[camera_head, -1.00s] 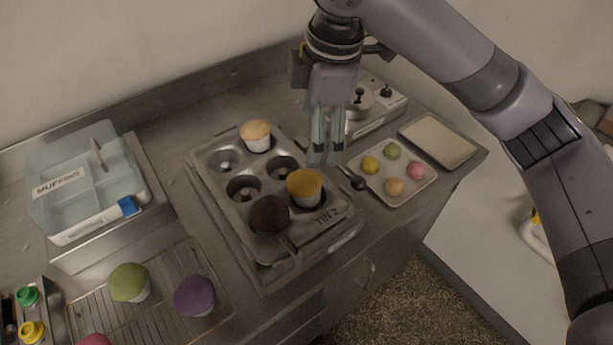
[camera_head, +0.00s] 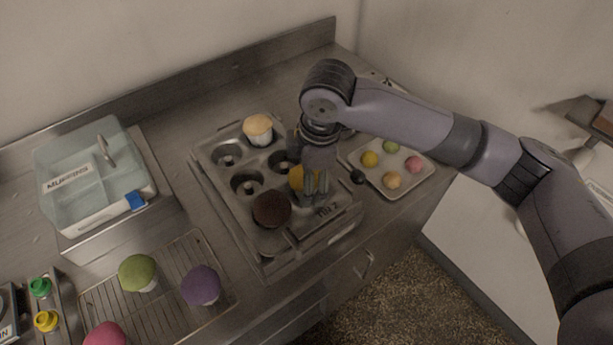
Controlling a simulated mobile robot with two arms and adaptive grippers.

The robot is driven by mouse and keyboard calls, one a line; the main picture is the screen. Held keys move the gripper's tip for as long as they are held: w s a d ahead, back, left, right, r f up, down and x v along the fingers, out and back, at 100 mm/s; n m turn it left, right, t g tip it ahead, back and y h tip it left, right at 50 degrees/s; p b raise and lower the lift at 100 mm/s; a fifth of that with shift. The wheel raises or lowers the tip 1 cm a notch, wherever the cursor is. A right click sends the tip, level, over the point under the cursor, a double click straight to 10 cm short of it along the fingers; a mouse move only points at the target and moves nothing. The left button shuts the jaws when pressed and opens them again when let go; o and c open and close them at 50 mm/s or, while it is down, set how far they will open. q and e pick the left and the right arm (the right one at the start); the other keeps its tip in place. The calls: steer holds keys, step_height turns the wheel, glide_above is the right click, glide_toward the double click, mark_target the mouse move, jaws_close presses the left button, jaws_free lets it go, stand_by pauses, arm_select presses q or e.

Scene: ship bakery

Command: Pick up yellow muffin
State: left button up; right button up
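The yellow muffin (camera_head: 296,178) sits in the right part of the metal muffin tin (camera_head: 222,198), mostly hidden behind my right gripper. My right gripper (camera_head: 317,186) points down over the muffin's right side, with its fingertips at the height of the muffin. I cannot tell whether the fingers touch or enclose it, or how far apart they are. My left gripper is not in view.
The tin also holds a dark brown muffin (camera_head: 271,209) and a pale-topped muffin (camera_head: 258,129). A tray of small coloured balls (camera_head: 400,188) lies to the right. A lidded muffin box (camera_head: 92,178) and a wire rack (camera_head: 170,318) with coloured muffins are to the left.

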steer(key=shift+c, duration=0.3)
steer(key=c, duration=0.9)
